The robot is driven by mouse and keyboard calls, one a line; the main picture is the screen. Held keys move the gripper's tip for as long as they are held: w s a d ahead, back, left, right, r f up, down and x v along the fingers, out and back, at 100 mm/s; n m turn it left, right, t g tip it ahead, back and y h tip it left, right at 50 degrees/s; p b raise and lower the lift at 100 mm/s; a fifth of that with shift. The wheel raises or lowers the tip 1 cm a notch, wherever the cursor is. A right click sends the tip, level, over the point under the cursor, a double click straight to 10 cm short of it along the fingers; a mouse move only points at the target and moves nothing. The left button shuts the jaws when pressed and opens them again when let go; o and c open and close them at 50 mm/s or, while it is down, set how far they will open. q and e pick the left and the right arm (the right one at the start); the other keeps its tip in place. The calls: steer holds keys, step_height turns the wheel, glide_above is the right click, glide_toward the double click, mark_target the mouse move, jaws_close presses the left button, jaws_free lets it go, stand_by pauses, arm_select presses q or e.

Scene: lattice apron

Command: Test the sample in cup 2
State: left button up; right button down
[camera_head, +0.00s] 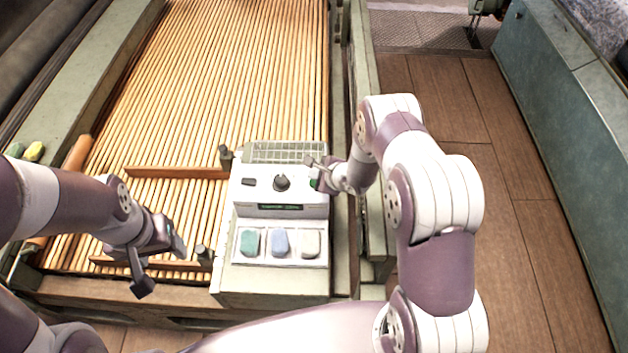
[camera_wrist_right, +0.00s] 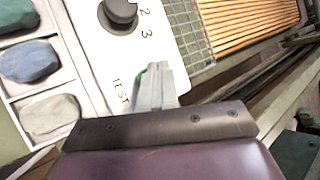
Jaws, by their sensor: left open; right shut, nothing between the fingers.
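A white tester (camera_head: 250,203) stands on the slatted bed. It has a dark knob (camera_head: 281,182), a dark display (camera_head: 280,207) with unreadable green text, and a green button (camera_head: 314,184). The right wrist view shows the knob (camera_wrist_right: 119,12) beside the numbers 2 and 3, and the word TEST. Three compartments in front hold a teal sample (camera_head: 250,242), a blue sample (camera_head: 280,243) and a pale grey sample (camera_head: 310,243). My right gripper (camera_head: 311,168) is shut and empty at the green button, partly hiding it; contact is unclear. My left gripper (camera_head: 162,267) is open and empty, left of the tester.
A wire grid (camera_head: 283,152) lies behind the tester's panel. A wooden bar (camera_head: 177,172) crosses the slats to its left. Green and yellow lumps (camera_head: 34,151) lie at the far left. Wooden floor (camera_head: 510,220) is clear on the right, beside a teal cabinet (camera_head: 560,130).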

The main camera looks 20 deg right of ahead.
steer(key=shift+f, duration=0.1)
stand_by(0.6)
steer(key=shift+f, duration=0.3)
steer(key=shift+f+b, duration=0.55)
stand_by(0.5)
steer(key=shift+r, duration=0.1)
steer(key=shift+r+p, duration=0.85)
steer(key=shift+p, duration=0.05)
step_height(320, 180, up, 5)
steer(key=p, duration=0.4)
steer(key=shift+r+p, duration=0.1)
steer(key=shift+p, duration=0.3)
